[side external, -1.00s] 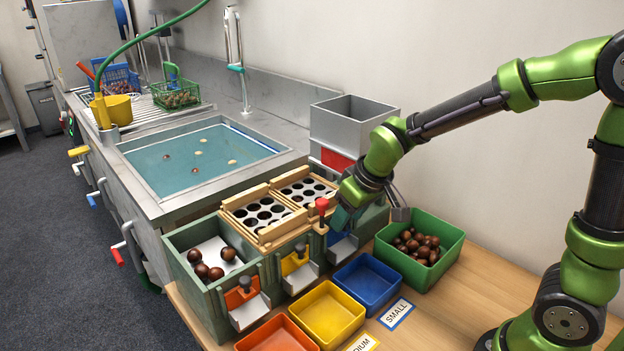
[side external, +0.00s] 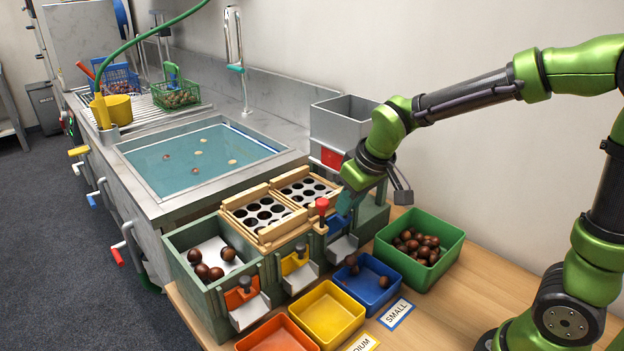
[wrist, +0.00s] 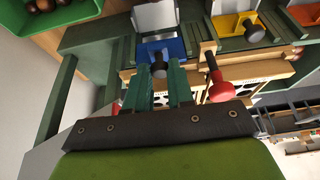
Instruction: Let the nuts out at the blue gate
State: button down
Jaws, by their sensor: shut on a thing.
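The blue gate (side external: 336,226) stands raised above its metal chute (side external: 342,246) at the front of the sorter. My gripper (side external: 346,206) is at the gate's top. In the wrist view the green fingers of my gripper (wrist: 160,90) are shut on the dark knob (wrist: 159,70) of the blue gate (wrist: 163,47). A few brown nuts (side external: 384,281) lie in the blue bin (side external: 372,300) below the chute. Whether nuts are still behind the gate is hidden.
A red-knobbed lever (side external: 322,206) stands close left of my gripper. The yellow gate (side external: 294,262) and orange gate (side external: 240,296) are to the left, above the yellow bin (side external: 326,314) and orange bin (side external: 277,336). A green bin of nuts (side external: 446,264) stands right.

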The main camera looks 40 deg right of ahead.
jog(key=shift+r, duration=0.25)
jog(key=c, duration=1.3)
grip_release()
jog(key=o, duration=0.3)
jog(key=v, duration=1.6)
jog(key=shift+s+r, duration=0.25)
jog(key=shift+r, duration=0.1)
jog(key=s+f+m+t, duration=0.1)
jog(key=s+f, duration=0.1)
jog(key=f, duration=0.1)
jog(key=s+f+m+t+y, duration=0.1)
jog(key=s+f, duration=0.2)
jog(key=s+f+m+y, duration=0.1)
jog(key=s+f+m, duration=0.1)
jog(key=s+f, duration=0.1)
jog(key=shift+s+a+f+t, duration=0.15)
jog(key=shift+a+t, duration=0.25)
